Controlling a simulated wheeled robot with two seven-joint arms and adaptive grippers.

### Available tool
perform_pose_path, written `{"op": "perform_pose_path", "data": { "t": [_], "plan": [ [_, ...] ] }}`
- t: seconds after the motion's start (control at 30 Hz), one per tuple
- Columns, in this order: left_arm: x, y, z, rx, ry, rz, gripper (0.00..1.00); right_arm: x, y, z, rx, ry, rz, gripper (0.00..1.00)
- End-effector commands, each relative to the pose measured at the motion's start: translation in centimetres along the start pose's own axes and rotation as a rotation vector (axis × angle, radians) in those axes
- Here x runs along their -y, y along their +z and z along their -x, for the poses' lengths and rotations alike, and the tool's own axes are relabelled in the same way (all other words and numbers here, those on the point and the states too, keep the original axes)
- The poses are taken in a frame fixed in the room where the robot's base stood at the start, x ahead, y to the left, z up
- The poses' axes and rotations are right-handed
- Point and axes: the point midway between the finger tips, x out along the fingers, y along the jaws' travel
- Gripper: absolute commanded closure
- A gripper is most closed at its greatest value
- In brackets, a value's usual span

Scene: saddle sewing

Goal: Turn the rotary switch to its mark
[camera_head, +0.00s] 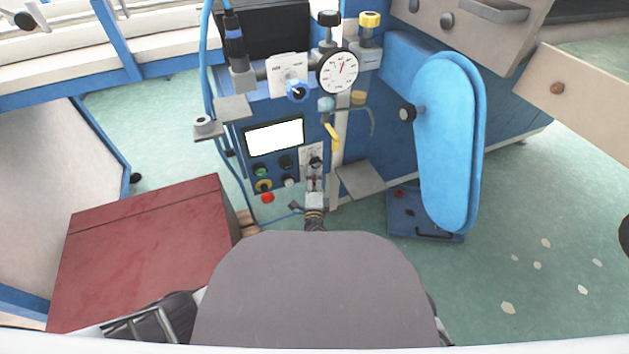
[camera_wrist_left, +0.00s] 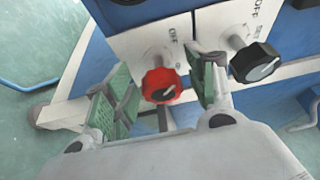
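In the left wrist view a red rotary knob (camera_wrist_left: 160,86) with a pale pointer line sits on a white plate (camera_wrist_left: 150,42) lettered OFF. A black knob (camera_wrist_left: 254,62) with a pale pointer is on the adjoining plate to its right. My left gripper (camera_wrist_left: 164,84) is open, its green pads on either side of the red knob, with gaps visible between pads and knob. In the head view the left gripper (camera_head: 314,188) is at the lower front of the blue machine, below a black knob (camera_head: 316,163), and mostly covers the red knob. My right gripper is out of view.
The machine panel carries a lit screen (camera_head: 275,137), several buttons and a red button (camera_head: 267,197) left of the gripper. A grey ledge (camera_head: 361,180) juts out right of the gripper. A red box (camera_head: 145,250) stands at left.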

Motion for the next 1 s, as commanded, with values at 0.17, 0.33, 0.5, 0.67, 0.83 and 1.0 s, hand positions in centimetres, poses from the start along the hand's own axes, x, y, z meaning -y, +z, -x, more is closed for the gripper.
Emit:
{"op": "perform_pose_path", "data": {
  "t": [0.17, 0.33, 0.5, 0.67, 0.83, 1.0],
  "plan": [
    [0.04, -0.04, 0.0, -0.001, 0.0, 0.0, 0.44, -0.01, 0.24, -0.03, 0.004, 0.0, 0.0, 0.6],
    [0.05, -0.06, 0.0, -0.001, -0.001, 0.0, 0.44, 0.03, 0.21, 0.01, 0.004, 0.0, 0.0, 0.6],
    [0.06, -0.06, 0.0, -0.001, 0.001, -0.004, 0.44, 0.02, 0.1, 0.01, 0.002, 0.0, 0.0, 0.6],
    [0.05, -0.04, -0.01, -0.001, 0.009, -0.02, 0.44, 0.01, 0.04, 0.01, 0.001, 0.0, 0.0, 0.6],
    [0.09, -0.05, 0.0, -0.001, 0.023, -0.057, 0.44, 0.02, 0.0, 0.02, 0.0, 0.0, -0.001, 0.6],
    [0.14, -0.07, 0.0, -0.001, 0.043, -0.105, 0.44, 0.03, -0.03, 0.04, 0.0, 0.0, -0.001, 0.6]
  ]
}}
